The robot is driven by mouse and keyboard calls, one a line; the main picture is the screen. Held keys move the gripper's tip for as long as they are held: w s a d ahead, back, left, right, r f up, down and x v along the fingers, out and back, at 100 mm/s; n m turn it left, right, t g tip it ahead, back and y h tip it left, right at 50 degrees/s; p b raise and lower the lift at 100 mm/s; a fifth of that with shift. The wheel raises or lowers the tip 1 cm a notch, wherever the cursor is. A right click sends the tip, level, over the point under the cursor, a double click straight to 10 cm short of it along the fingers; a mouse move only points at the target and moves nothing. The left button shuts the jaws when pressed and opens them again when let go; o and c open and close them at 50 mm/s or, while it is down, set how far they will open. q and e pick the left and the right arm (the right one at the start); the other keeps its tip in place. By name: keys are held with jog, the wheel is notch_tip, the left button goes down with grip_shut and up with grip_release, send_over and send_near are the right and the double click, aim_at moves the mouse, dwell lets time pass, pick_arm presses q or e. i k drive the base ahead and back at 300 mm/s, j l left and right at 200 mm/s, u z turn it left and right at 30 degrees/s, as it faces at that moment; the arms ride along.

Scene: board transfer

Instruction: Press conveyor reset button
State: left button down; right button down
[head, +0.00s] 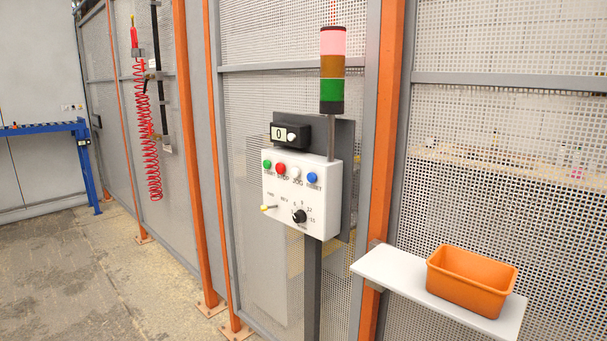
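A white control box (281,212) stands on a dark post in the middle of the head view. A row of buttons runs along its top: green (267,164), red (280,168), white (295,172) and blue (312,177). The blue one, at the right end, has a small label under it that seems to read RESET. A black knob (299,216) and a small pale switch (268,207) sit below. A dark display (284,133) above reads 0. Neither of my grippers shows in the view.
A red, amber and green signal tower (332,70) rises behind the box; its red section looks pale. An orange bin (470,279) stands on a white shelf (400,280) at right. Mesh fencing with orange posts (382,160) lies behind. The floor at left (90,275) is clear.

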aim_at(311, 177)
jog(key=i+j+z, duration=0.1)
jog(key=i+j, duration=0.15)
jog(key=i+j+z, duration=0.1)
jog(key=j, duration=0.4)
jog(key=i+j+z, duration=0.1)
jog(key=i+j, duration=0.4)
jog(key=j, duration=0.3)
jog(key=i+z, duration=0.05)
